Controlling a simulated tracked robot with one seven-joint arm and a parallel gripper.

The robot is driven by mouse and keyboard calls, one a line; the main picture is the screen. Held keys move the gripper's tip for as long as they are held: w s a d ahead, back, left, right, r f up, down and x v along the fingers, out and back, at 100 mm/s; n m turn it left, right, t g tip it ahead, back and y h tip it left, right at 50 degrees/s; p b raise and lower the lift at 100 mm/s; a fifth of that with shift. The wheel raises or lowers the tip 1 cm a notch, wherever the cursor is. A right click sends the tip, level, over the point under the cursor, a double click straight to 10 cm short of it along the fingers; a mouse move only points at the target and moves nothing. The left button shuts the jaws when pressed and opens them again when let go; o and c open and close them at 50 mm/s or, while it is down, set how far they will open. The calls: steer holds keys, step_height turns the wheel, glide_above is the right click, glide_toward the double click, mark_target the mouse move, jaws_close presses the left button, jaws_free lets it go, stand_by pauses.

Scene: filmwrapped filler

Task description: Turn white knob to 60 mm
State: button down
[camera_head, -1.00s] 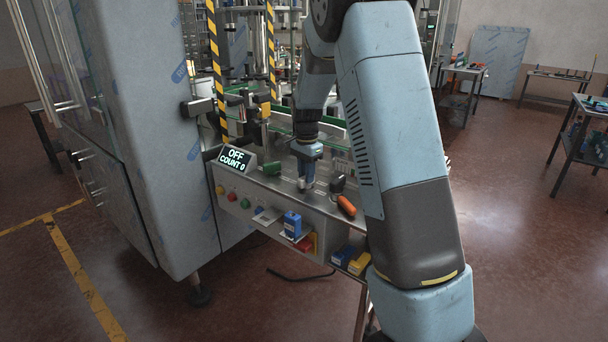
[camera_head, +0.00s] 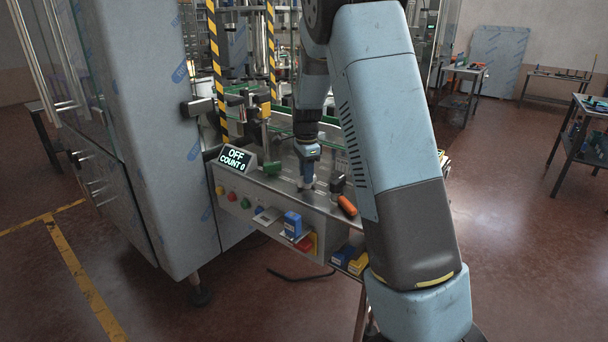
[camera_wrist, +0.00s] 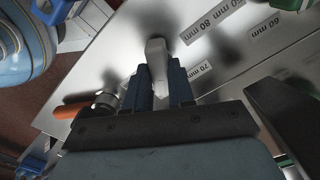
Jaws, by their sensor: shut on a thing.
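In the wrist view the white knob (camera_wrist: 156,52) is a pale, elongated handle standing between the blue fingers of my gripper (camera_wrist: 159,80). My gripper is shut on it. The 60 mm label (camera_wrist: 265,26) is on the metal plate to the upper right, away from the knob. Which label the knob points at is unclear. In the head view my gripper (camera_head: 306,184) points down onto the panel; the knob is too small to make out there.
An orange handle (camera_head: 347,205) lies right of my gripper and a green knob (camera_head: 272,168) stands left. Coloured buttons (camera_head: 232,196) and a blue box (camera_head: 292,224) are on the front. A dark bar (camera_wrist: 285,115) shows at the wrist view's right.

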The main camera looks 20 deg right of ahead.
steer(key=shift+s+a+f, duration=0.1)
steer(key=shift+s+f, duration=0.05)
steer(key=c, duration=1)
jaws_free()
steer(key=shift+o, duration=0.2)
steer(key=shift+r, duration=0.75)
step_height(320, 180, up, 12)
steer(key=shift+r, duration=0.2)
